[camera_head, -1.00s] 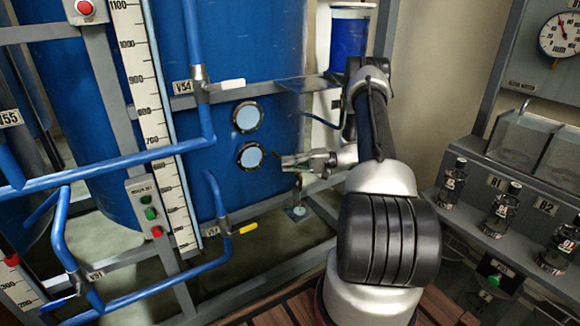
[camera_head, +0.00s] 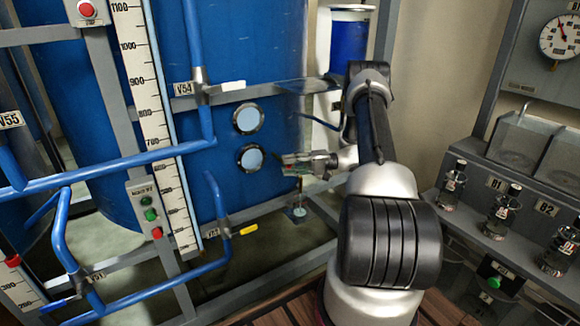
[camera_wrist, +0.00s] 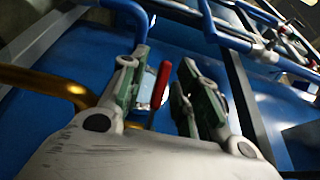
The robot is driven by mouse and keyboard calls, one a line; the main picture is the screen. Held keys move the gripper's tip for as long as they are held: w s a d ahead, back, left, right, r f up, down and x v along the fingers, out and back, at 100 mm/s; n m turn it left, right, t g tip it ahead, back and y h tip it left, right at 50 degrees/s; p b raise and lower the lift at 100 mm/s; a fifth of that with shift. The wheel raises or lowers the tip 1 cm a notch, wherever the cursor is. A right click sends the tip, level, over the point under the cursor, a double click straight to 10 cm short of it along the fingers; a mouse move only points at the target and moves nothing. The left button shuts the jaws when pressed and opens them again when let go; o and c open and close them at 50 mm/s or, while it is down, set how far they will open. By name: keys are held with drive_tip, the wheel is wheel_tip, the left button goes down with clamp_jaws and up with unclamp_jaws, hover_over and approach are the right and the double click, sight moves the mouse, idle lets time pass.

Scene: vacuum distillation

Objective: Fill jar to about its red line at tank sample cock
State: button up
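My gripper (camera_head: 289,160) is in front of the lower part of the blue tank (camera_head: 262,190), just right of its lower round sight glass (camera_head: 251,158). In the wrist view my gripper (camera_wrist: 162,62) is open, with a gap between its green-padded fingers. A red lever handle (camera_wrist: 160,84) shows in that gap, and I cannot tell if a finger touches it. A brass pipe (camera_wrist: 45,80) runs beside the left finger. Below my gripper in the head view is a small stand with a flat disc (camera_head: 298,212). I cannot make out a jar or a red line there.
A tall level scale (camera_head: 157,120) and blue pipes (camera_head: 100,165) stand left of my gripper. A yellow-handled valve (camera_head: 243,230) is low to its left. A grey frame rail (camera_head: 265,205) crosses below.

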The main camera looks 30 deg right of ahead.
drive_tip(key=v, duration=1.2)
drive_tip(key=shift+w, duration=0.1)
idle(6.7)
